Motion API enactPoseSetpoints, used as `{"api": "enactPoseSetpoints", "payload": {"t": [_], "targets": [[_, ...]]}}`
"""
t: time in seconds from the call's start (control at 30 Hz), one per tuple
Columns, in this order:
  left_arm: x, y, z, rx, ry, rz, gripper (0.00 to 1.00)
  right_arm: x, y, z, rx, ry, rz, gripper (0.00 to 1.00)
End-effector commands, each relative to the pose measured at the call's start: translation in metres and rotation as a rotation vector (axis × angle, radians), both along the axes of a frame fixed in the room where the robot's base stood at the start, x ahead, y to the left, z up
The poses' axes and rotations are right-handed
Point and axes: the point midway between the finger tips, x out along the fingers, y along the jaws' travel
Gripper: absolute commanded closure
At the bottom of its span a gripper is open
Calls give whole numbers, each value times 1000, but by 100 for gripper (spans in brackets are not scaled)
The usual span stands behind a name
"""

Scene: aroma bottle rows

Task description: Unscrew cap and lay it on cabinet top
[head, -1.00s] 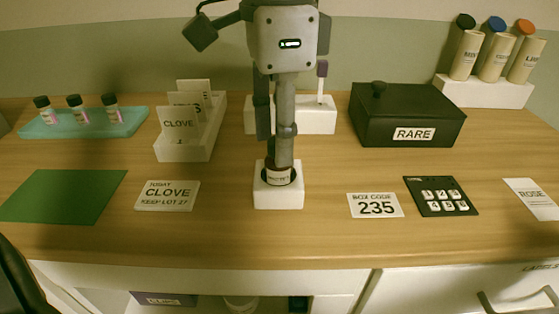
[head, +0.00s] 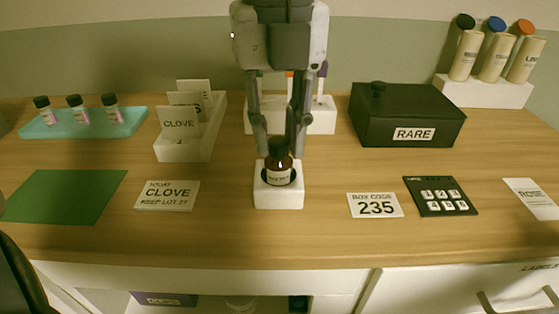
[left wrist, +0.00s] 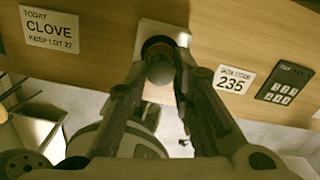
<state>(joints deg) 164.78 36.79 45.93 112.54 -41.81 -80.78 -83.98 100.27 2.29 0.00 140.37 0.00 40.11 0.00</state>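A brown bottle (head: 279,170) with a black cap (head: 279,147) stands upright in a white holder block (head: 279,197) in the middle of the cabinet top (head: 230,235). The cap sits on the bottle. My left gripper (head: 280,152) points down over it, one finger on each side of the cap, with gaps between the fingers and the cap. It is open and holds nothing. In the left wrist view the cap's round top (left wrist: 160,72) lies between the two fingers. My right gripper is not in view.
A green mat (head: 65,196) lies at the left and a CLOVE card (head: 167,195) beside it. A card box (head: 183,148), white rack (head: 320,115) and black RARE box (head: 410,115) stand behind. A 235 card (head: 375,205) and keypad (head: 440,196) lie at the right.

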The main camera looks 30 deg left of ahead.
Motion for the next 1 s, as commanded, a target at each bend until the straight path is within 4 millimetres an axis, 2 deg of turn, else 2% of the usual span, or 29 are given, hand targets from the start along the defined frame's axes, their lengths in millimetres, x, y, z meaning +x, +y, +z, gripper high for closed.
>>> {"api": "enactPoseSetpoints", "payload": {"t": [0.37, 0.43, 0.9, 1.0], "targets": [[0, 0, 0, -1, -1, 2, 100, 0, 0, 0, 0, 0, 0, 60], [0, 0, 1, 1, -3, 61, 100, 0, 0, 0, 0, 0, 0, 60], [0, 0, 1, 0, 0, 1341, 100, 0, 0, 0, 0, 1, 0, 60], [0, 0, 1, 1, -1, 1527, 100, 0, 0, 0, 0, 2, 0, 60]]}}
